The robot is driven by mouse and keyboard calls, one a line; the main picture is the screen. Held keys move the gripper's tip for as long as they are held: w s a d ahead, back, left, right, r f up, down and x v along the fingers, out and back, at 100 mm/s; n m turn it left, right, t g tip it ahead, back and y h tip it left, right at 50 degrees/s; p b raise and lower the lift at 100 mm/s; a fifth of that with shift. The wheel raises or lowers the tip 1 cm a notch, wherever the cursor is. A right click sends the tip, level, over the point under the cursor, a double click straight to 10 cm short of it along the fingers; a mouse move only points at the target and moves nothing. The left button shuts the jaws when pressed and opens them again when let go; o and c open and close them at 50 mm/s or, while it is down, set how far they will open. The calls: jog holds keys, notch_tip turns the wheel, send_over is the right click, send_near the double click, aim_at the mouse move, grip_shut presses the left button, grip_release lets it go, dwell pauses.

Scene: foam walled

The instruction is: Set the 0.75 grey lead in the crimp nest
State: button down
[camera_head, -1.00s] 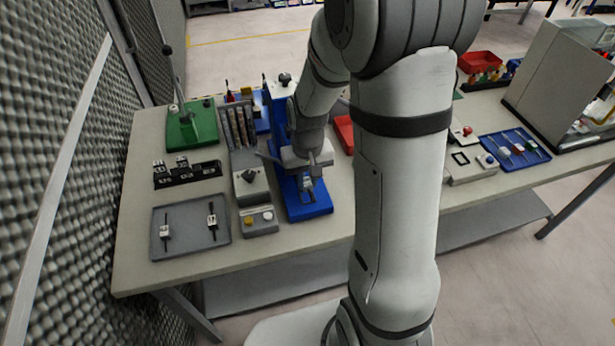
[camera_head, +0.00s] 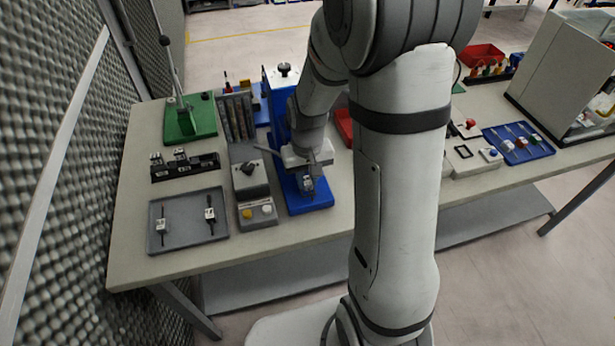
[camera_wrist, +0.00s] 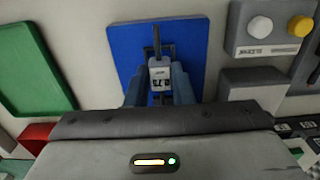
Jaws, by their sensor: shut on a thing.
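My gripper (camera_wrist: 160,92) is shut on a lead with a white printed tag (camera_wrist: 159,73). The tag sits between the two blue-grey fingers in the wrist view, and its print is too small to read. A thin dark part extends from the tag over the blue base plate (camera_wrist: 193,45). In the head view my gripper (camera_head: 308,185) is low over the front of the blue press base (camera_head: 312,204). The crimp nest cannot be told apart from the dark parts around the lead, nor can I tell whether the lead touches it.
A grey tray (camera_head: 188,240) with two tagged leads lies at left. A black rack (camera_head: 186,170) stands behind it. A button box (camera_head: 257,215) and a grey knob unit (camera_head: 248,175) stand close left of the blue press. A green press (camera_head: 190,122) stands further back.

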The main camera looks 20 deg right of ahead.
jog(key=shift+f+b, duration=0.6)
jog(key=shift+f, duration=0.15)
jog(key=c, duration=1.2)
grip_release()
jog(key=shift+r, duration=0.1)
notch_tip(320, 180, up, 8)
jog(key=shift+f, duration=0.2)
jog(key=shift+r, duration=0.1)
jog(key=shift+s+r, duration=0.15)
jog(key=shift+r, duration=0.15)
jog(key=s+r+t, duration=0.1)
jog(key=s+r, duration=0.1)
jog(key=s, duration=0.2)
jog(key=s+r+t, duration=0.1)
jog(key=s+r, duration=0.2)
jog(key=s, duration=0.2)
jog(key=s+r+t, duration=0.1)
jog(key=s+r, duration=0.2)
jog(key=s, duration=0.1)
jog(key=shift+s+r, duration=0.25)
jog(key=shift+s, duration=0.15)
